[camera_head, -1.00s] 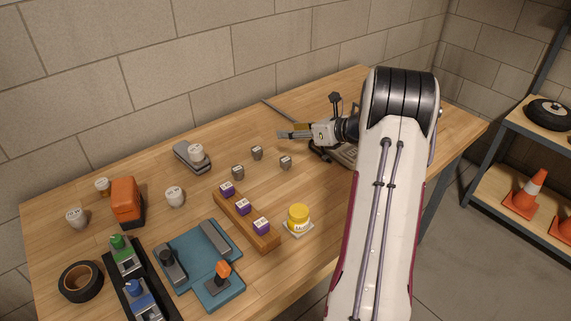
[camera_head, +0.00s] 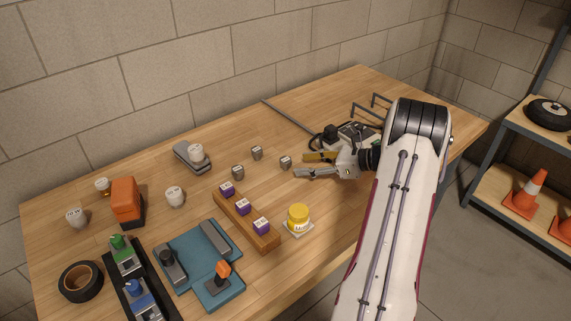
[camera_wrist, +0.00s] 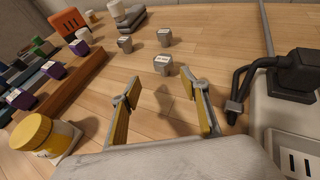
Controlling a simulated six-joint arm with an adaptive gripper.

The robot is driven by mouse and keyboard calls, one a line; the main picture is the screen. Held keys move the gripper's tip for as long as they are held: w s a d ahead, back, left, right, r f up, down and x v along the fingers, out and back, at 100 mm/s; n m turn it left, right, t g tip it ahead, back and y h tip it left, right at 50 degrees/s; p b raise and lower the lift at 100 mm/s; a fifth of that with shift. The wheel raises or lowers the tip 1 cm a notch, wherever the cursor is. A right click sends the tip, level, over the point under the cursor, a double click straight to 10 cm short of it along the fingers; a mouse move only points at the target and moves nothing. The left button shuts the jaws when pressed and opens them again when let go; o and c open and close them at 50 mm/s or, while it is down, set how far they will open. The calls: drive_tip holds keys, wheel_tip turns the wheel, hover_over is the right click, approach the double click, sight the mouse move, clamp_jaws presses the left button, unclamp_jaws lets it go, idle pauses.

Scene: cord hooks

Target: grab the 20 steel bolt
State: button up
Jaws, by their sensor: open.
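Three small grey steel bolts with pale marked tops stand loose on the table. The nearest bolt (camera_head: 285,162) is just beyond my fingertips and shows centrally in the wrist view (camera_wrist: 162,66). A second bolt (camera_head: 257,153) is farther back, also in the wrist view (camera_wrist: 164,38). The third bolt (camera_head: 238,172) stands near the wooden rail, also in the wrist view (camera_wrist: 125,44). Their markings are too small to read, so I cannot tell which is 20. My gripper (camera_head: 301,165) is open and empty, its fingers (camera_wrist: 160,84) pointing at the nearest bolt, apart from it.
A dark device with a cable (camera_head: 356,134) sits behind my gripper. White-topped pieces (camera_head: 174,196) and an orange block (camera_head: 126,201) stand left. Bare wood surrounds the bolts.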

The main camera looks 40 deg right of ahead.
sight(287, 163)
drive_tip(key=shift+x, duration=1.2)
drive_tip(key=shift+w, duration=0.15)
drive_tip(key=shift+w+d+x, duration=0.1)
drive_tip(key=shift+d+x, duration=0.05)
drive_tip(key=shift+x, duration=1.1)
drive_tip(key=shift+w+d+x, duration=0.1)
drive_tip(key=shift+w+x, duration=0.05)
drive_tip(key=shift+x, duration=1.05)
drive_tip(key=shift+r, duration=0.15)
drive_tip(key=c, duration=1.3)
